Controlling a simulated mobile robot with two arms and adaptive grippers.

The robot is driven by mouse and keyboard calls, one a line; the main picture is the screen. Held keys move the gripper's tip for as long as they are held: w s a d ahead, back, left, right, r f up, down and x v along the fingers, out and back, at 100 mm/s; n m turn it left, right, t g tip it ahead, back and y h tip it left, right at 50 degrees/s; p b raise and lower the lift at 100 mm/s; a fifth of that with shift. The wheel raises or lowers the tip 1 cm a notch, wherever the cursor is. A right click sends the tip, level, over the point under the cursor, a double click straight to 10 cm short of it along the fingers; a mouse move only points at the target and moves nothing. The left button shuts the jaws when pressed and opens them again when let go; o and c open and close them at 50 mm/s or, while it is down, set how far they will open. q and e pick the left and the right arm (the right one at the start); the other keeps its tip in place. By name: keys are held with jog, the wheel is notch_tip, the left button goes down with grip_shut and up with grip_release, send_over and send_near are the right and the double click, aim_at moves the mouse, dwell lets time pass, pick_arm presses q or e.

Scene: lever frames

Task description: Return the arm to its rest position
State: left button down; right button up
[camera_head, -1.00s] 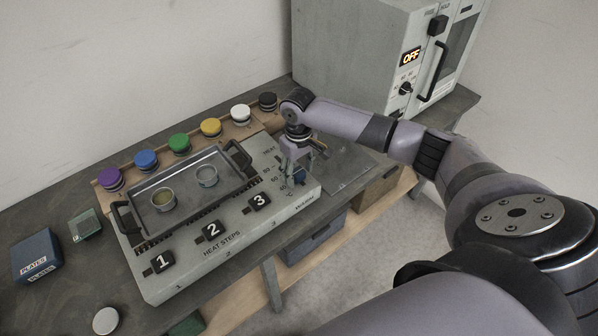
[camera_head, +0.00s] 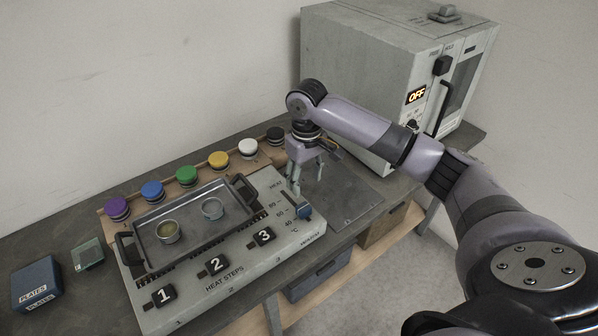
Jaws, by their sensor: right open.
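My right gripper (camera_head: 307,183) hangs over the right end of the heat-step panel, fingers pointing down. It is open, with nothing between its fingers. My right arm (camera_head: 365,128) reaches in from the lower right. Below the fingers is a small blue slider lever (camera_head: 304,212) beside the printed heat scale; the fingers appear above it and apart from it. The heat-step panel (camera_head: 232,262) carries black switches numbered 1 (camera_head: 164,296), 2 (camera_head: 217,264) and 3 (camera_head: 264,237). My left gripper is not in view.
A grey tray (camera_head: 190,245) with two small cups sits on the panel. Several coloured knobs stand in a row behind it. A grey oven (camera_head: 370,60) reading OFF stands at the back right. A blue plates box (camera_head: 38,283) is at the left. A flat metal plate (camera_head: 350,195) lies right of the panel.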

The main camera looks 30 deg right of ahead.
jog(key=s+a+f+n, duration=0.1)
jog(key=s+a+f, duration=0.1)
jog(key=a, duration=0.1)
jog(key=s+a+f+n, duration=0.1)
jog(key=s+a+f, duration=0.1)
jog(key=a+f, duration=0.1)
jog(key=s+a+f+n, duration=0.1)
jog(key=a+f, duration=0.2)
jog(key=a, duration=0.1)
jog(key=shift+s+f+t+y, duration=0.2)
jog(key=shift+s+t+y, duration=0.1)
jog(key=shift+s+y, duration=0.1)
jog(key=s+a+f+t+y, duration=0.1)
jog(key=s+a+f, duration=0.2)
jog(key=s+a, duration=0.4)
jog(key=s+d+m+t+h, duration=0.2)
jog(key=s+d, duration=0.3)
jog(key=s, duration=0.9)
notch_tip(320, 180, down, 27)
jog(key=g+b, duration=0.1)
jog(key=b, duration=0.1)
jog(key=s+d+f+g+b, duration=0.1)
jog(key=s+d+f, duration=0.2)
jog(key=s+f, duration=1.4)
jog(key=shift+s+f+n+g+b, duration=0.3)
jog(key=shift+s+f, duration=0.1)
jog(key=shift+f, duration=0.1)
